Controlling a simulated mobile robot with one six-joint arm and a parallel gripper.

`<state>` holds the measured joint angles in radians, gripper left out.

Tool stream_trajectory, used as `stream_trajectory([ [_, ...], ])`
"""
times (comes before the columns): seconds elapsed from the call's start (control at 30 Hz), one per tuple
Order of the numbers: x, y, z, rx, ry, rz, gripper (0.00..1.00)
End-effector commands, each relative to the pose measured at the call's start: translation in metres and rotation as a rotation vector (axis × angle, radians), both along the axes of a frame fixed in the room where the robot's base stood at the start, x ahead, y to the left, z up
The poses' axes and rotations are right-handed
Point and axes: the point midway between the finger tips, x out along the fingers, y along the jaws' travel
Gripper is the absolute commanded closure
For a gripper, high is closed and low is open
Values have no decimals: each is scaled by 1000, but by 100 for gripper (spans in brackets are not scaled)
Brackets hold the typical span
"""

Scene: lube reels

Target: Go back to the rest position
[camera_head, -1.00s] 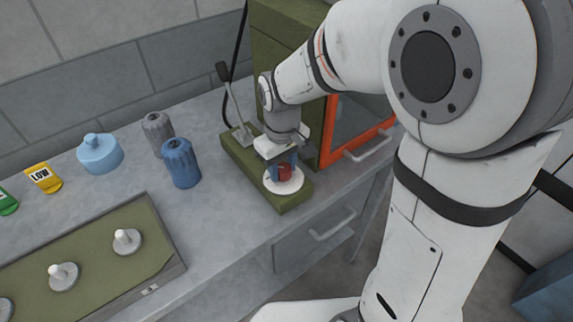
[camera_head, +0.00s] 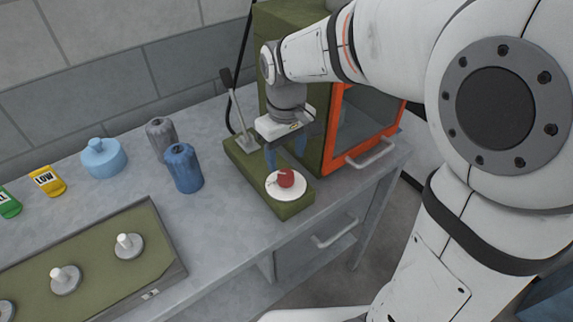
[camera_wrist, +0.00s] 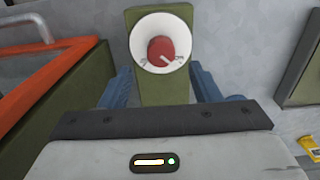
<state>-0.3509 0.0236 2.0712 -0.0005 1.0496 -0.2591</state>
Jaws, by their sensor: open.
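My gripper (camera_head: 286,149) is open, with its blue fingers pointing down above and a little behind a red knob. In the wrist view my gripper (camera_wrist: 160,88) shows its two blue fingers apart, with nothing held between them. The red knob (camera_head: 286,178) sits upright on a white round plate (camera_head: 274,189) at the front end of a green base (camera_head: 291,209). In the wrist view the red knob (camera_wrist: 161,49) lies past the fingers, clear of them, on the white dial plate (camera_wrist: 140,47) with small dark marks.
A lever (camera_head: 238,112) stands on the green base. A green cabinet with an orange-framed door (camera_head: 332,145) is close right of my gripper. Blue (camera_head: 183,168) and grey (camera_head: 161,137) containers stand left. A green tray (camera_head: 100,286) with white-topped pegs lies at front left.

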Motion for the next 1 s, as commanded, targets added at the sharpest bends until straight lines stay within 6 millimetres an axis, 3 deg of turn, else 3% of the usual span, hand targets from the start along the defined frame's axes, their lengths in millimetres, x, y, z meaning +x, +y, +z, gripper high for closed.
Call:
stream_trajectory([
  [0.17, 0, 0, 11, 0, 0, 0, 43],
  [0.67, 0, 0, 11, -1, 1, 0, 43],
  [0.83, -21, -36, 20, 17, -49, -125, 43],
  [1.0, -62, -87, 23, 42, -132, -334, 43],
])
